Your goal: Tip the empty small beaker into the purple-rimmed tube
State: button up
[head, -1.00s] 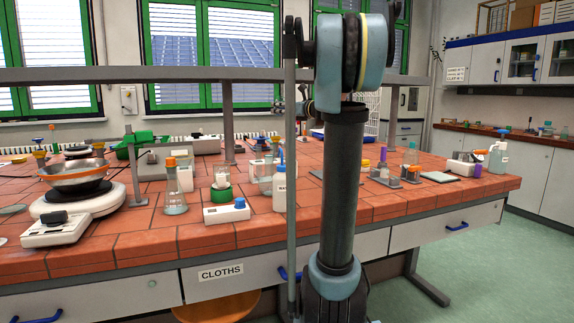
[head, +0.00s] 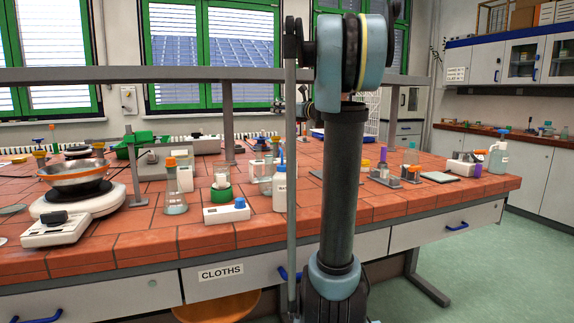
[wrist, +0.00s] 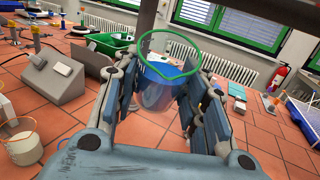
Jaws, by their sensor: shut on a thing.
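My gripper (wrist: 160,105) is shut on the small beaker (wrist: 155,95), a clear glass with a green rim, seen in the wrist view. The beaker sits between the finger pads, and no contents can be made out in it. Blue shows at its upper part; I cannot tell whether it is on the glass or behind it. In the head view my arm hides the gripper and beaker. A slim purple-topped thing (head: 383,153) stands on the bench right of my arm, perhaps the purple-rimmed tube; it is too small to be sure. I cannot make out the tube in the wrist view.
The tiled bench (head: 110,238) is crowded left of my arm with a balance-like device and bowl (head: 75,180), a flask (head: 174,195) and a white bottle (head: 280,190). A wash bottle (head: 499,155) stands at the right end. An orange-rimmed beaker (wrist: 22,145) is left of my gripper.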

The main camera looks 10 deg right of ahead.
jog(key=shift+w+a+r+t+y, duration=0.15)
jog(key=shift+r+t+y, duration=0.3)
jog(key=shift+t, duration=0.45)
jog(key=shift+w+a+r+t+y, duration=0.1)
jog(key=shift+r+t+y, duration=0.15)
jog(key=shift+t+y, duration=0.55)
dwell(6.3)
